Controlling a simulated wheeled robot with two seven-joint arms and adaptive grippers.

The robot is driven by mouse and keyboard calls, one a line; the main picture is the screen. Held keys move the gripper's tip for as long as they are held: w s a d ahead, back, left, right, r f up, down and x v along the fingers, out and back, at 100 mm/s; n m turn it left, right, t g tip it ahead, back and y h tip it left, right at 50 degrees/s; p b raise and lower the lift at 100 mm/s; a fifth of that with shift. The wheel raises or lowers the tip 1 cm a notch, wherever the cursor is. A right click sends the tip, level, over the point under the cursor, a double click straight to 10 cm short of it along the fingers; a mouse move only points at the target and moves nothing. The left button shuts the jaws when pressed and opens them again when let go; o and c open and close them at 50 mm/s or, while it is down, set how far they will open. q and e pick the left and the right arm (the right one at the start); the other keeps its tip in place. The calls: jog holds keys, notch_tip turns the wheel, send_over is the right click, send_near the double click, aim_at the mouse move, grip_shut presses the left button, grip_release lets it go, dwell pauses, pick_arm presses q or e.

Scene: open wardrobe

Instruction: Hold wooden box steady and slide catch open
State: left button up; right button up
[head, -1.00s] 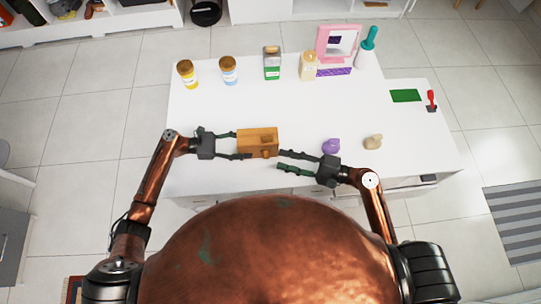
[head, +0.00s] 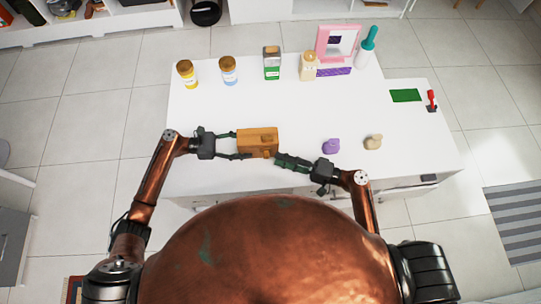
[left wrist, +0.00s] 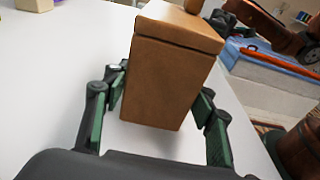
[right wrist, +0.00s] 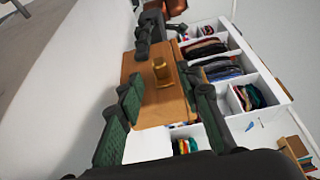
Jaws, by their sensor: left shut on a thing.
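The wooden box (head: 257,147) lies near the front middle of the white table. It also shows in the left wrist view (left wrist: 168,80). My left gripper (head: 243,145) is shut on its left end, one finger on each side. A small brown catch (right wrist: 161,70) stands out from the box face in the right wrist view. My right gripper (head: 278,159) is beside the right end of the box. In the right wrist view its fingers (right wrist: 168,100) are apart with nothing held between them; the box and catch show beyond. Contact with the catch cannot be told.
A purple figure (head: 331,146) and a tan figure (head: 373,142) stand right of my right gripper. Jars (head: 228,71), bottles and a pink frame (head: 338,43) line the table's back. A green mat (head: 405,95) lies at right. The table behind the box is clear.

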aim_at(266, 154)
jog(key=shift+x, duration=2.4)
jog(key=shift+c, duration=0.6)
grip_shut()
